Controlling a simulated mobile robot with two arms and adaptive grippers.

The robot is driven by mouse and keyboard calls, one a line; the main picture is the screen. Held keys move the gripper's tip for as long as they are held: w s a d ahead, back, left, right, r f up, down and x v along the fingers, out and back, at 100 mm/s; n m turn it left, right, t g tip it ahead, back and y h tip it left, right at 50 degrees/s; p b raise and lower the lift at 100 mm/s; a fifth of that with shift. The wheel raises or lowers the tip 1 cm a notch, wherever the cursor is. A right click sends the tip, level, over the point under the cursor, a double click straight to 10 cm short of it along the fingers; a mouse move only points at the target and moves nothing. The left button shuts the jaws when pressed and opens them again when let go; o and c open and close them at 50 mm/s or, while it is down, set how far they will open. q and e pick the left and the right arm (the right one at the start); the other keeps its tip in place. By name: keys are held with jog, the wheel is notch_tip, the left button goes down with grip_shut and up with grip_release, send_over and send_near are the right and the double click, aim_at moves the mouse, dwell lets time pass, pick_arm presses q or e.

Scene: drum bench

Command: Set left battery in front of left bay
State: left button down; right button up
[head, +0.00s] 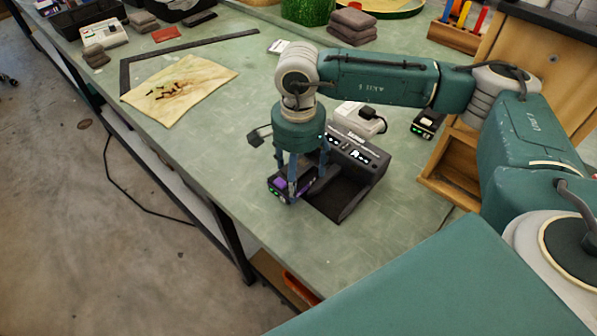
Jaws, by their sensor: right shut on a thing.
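A dark charger (367,158) with lit front panels stands on the bench, its black tray (345,200) facing the front. My right gripper (293,184) points down at the charger's left side. It is shut on a dark battery with a purple patch and small green lights (277,190). The battery is at the front of the left bay, which the fingers and battery largely hide. I cannot tell whether it touches the surface below. A second dark battery (427,122) with green lights stands apart, back right. My left gripper is out of view.
A white plug-in unit (357,119) stands behind the charger. A wooden box (455,170) is close on the right. A tan cloth (180,88) with small dark pieces and a black square ruler (190,45) lie left. The bench front left of the charger is clear.

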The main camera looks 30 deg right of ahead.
aim_at(298, 173)
jog(key=shift+f, duration=0.1)
jog(key=o, duration=1.7)
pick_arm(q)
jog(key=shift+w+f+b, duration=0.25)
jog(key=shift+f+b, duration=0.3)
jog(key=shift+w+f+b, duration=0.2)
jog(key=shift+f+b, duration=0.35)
pick_arm(e)
notch_tip(298, 173, up, 12)
jog(key=shift+r, duration=0.15)
